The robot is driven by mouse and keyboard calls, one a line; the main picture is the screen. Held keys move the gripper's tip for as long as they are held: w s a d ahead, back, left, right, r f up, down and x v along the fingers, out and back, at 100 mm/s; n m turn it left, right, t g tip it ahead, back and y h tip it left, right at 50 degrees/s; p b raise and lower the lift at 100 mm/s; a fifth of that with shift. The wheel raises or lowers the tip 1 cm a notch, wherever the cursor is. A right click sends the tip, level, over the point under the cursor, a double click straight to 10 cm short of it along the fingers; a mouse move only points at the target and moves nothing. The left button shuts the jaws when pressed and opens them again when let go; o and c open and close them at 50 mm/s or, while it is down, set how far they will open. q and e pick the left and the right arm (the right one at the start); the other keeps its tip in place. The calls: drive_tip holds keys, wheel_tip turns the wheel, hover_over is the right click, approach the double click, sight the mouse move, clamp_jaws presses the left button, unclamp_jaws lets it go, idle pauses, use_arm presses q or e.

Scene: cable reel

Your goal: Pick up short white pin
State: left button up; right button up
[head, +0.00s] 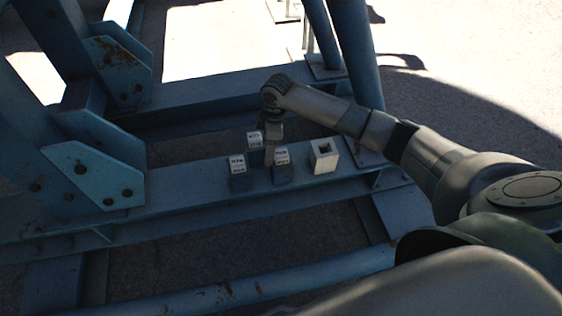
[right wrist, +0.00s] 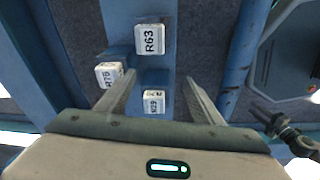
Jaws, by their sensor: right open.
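The right wrist view shows white tops reading R63 (right wrist: 149,39) and R75 (right wrist: 109,73), and a smaller, less legible one (right wrist: 153,102). I cannot tell which is the short white pin. My right gripper (head: 270,155) is down among the pins. In the wrist view its jaws (right wrist: 160,80) are open, with the smaller-topped pin between them, no clear contact.
Blue steel brackets (head: 95,165) rise at the left, and blue posts (head: 352,50) stand behind. The beam between bracket and pins is clear.

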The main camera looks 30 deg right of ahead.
use_arm(q)
drive_tip(key=shift+b+x, duration=0.6)
drive_tip(key=shift+x, duration=0.4)
use_arm(e)
drive_tip(key=w+d+r+n+g+h, duration=0.1)
drive_tip(key=d+r+n, duration=0.1)
drive_tip(key=d+r, duration=0.4)
wheel_tip(320, 180, up, 4)
drive_tip(key=shift+w, duration=0.2)
use_arm(q)
drive_tip(key=shift+d, duration=0.1)
use_arm(e)
drive_tip(key=shift+d, duration=0.1)
hover_over(283, 151)
wheel_tip(283, 151, down, 12)
drive_tip(key=shift+r+p, duration=0.25)
drive_tip(key=shift+p, duration=0.05)
use_arm(q)
drive_tip(key=shift+w+d+t, duration=0.1)
drive_tip(key=shift+d+t, duration=0.25)
drive_tip(key=shift+t, duration=0.05)
use_arm(e)
drive_tip(key=shift+f, duration=0.4)
use_arm(q)
drive_tip(key=shift+w+r, duration=0.1)
drive_tip(key=shift+r, duration=0.05)
